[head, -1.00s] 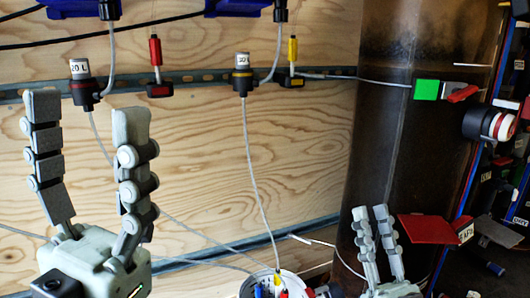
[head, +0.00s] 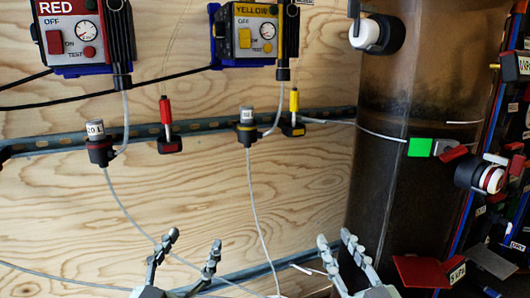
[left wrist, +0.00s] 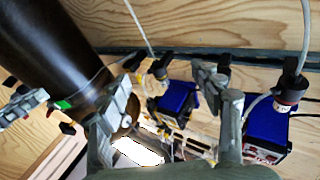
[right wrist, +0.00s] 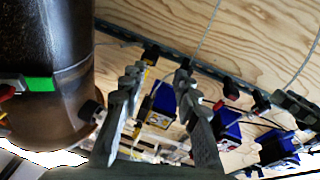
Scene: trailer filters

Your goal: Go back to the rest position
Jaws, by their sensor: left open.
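My left gripper (head: 190,248) is low in the head view, in front of the plywood wall (head: 300,180). Its grey jointed fingers stand apart with nothing between them. They also show open in the left wrist view (left wrist: 165,85). My right gripper (head: 337,248) is at the bottom right of centre in the head view, in front of the wall and the dark column. Its fingers are apart and empty, as the right wrist view also shows (right wrist: 155,80). Neither gripper visibly touches anything.
A RED box (head: 82,40) and a YELLOW box (head: 246,38) hang on the wall. Below them are grey-capped fittings (head: 98,148) with cables. A dark column (head: 400,180) carries a green tag (head: 421,147). Red flags (head: 425,271) and a dark panel lie right.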

